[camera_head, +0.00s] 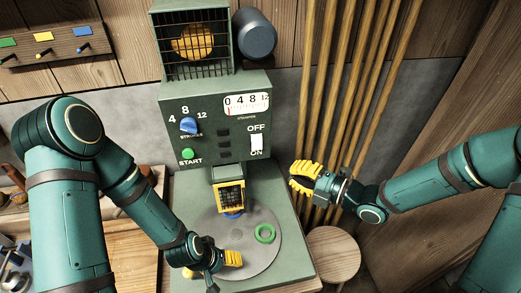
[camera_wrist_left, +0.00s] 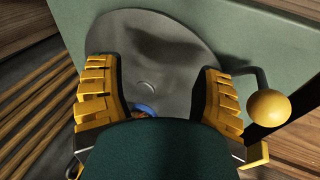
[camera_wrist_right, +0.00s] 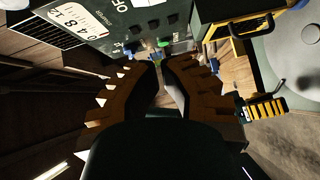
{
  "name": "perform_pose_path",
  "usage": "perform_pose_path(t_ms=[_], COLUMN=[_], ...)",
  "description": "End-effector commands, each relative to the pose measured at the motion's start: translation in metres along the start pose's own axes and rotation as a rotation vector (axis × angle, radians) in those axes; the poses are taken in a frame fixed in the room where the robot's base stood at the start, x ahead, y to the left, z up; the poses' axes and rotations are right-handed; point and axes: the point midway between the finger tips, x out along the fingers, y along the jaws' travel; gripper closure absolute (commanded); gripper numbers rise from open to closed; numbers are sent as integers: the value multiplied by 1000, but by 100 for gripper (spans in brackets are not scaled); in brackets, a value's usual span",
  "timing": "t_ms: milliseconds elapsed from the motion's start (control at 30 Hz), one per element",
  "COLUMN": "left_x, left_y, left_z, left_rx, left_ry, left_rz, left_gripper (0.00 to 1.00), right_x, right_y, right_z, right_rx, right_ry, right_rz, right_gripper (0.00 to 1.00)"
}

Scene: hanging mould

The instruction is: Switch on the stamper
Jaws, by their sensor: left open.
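The stamper (camera_head: 215,90) is a green machine. Its front panel has a white switch (camera_head: 257,142) between the labels OFF and ON; I cannot tell which way it is set. My right gripper (camera_head: 305,177) is to the right of the panel, below and apart from the switch. Its fingers come together at the tips in the right wrist view (camera_wrist_right: 161,66), with nothing seen between them. My left gripper (camera_head: 232,258) is open low over the round plate (camera_head: 205,225). In the left wrist view, its spread fingers (camera_wrist_left: 157,85) have a blue ring (camera_wrist_left: 145,108) between them, not gripped.
The panel also has a blue knob (camera_head: 188,125), a green START button (camera_head: 188,155) and a gauge (camera_head: 246,104). Wooden poles (camera_head: 345,90) lean at the right above a round stool (camera_head: 332,254). A yellow ball knob (camera_wrist_left: 269,105) is beside my left gripper.

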Motion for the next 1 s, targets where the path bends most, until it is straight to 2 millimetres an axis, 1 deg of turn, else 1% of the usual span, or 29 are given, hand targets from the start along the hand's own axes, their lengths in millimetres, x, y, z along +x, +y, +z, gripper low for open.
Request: perform_pose_path(t_ms=[167,267,367,700,800,1000], left_x=[0,-2,-3,-10,-13,-16], left_y=[0,1,1,3,4,6], left_z=[0,0,0,-1,-2,-2], left_rx=[0,0,0,1,1,1], left_ry=[0,0,0,0,0,-1], left_rz=[0,0,1,2,3,4], left_gripper=[33,33,33,33,33,33], right_x=[6,18,35,102,112,125], right_y=[0,0,0,0,1,0], right_z=[0,0,-1,-1,12,25], right_rx=[1,2,3,4,3,3], right_ry=[1,3,3,3,-2,-1], right_rz=[-1,0,0,-1,0,0], right_gripper=[100,100,100,100,100,100])
